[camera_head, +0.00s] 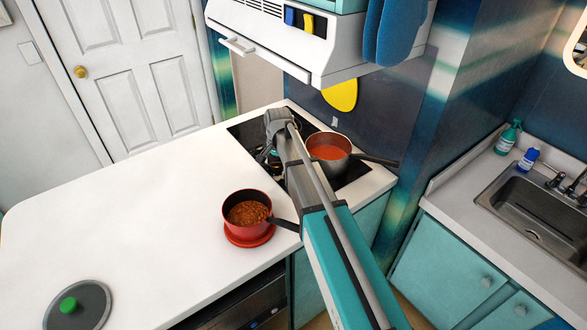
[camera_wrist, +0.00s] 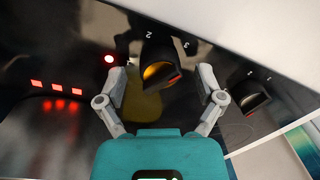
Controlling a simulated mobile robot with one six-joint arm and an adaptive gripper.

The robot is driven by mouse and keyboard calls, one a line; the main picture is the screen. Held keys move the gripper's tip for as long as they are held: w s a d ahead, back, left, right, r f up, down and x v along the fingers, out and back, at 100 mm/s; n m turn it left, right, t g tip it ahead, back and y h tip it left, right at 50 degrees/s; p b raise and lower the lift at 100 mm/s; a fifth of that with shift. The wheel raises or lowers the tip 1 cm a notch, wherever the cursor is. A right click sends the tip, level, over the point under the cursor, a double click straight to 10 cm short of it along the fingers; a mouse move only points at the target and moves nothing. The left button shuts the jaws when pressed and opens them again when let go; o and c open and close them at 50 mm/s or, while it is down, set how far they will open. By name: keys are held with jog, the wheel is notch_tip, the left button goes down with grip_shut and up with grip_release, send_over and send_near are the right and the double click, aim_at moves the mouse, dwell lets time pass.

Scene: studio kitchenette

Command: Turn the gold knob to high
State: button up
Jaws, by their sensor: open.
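The gold knob (camera_wrist: 158,72) is dark with a gold-orange face and shows in the wrist view on the glossy black cooktop, with the numerals 2 and 3 beside it. My gripper (camera_wrist: 162,82) is open, with one finger on each side of the knob in the picture. I see no clear contact, and how far down the fingers reach is hard to tell. A second knob, dark with a grey face (camera_wrist: 251,97), stands to the right, outside the fingers. In the head view my arm reaches over the cooktop (camera_head: 248,132) and hides the knobs.
A pot of red soup (camera_head: 328,148) stands on the cooktop right of my arm. A red pot (camera_head: 247,214) with brown food sits on the counter. A white range hood (camera_head: 330,45) overhangs the cooktop.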

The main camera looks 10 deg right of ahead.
jog(key=shift+n, duration=0.4)
jog(key=shift+n, duration=1.4)
jog(key=n, duration=0.3)
jog(key=shift+w+n, duration=0.1)
jog(key=shift+n, duration=0.2)
jog(key=n, duration=0.7)
jog(key=shift+g, duration=0.4)
jog(key=n, duration=1.3)
jog(key=shift+a+n+h, duration=0.1)
jog(key=shift+n+h, duration=0.3)
notch_tip(320, 180, up, 14)
jog(key=w+p, duration=0.1)
jog(key=p, duration=1.3)
jog(key=s+d+m, duration=0.4)
jog(key=s+m, duration=0.6)
jog(key=s, duration=0.2)
jog(key=s+d+m, duration=0.5)
jog(key=s+m, duration=0.5)
jog(key=s, duration=0.2)
jog(key=shift+s+r+p, duration=0.35)
jog(key=shift+r+p, duration=0.05)
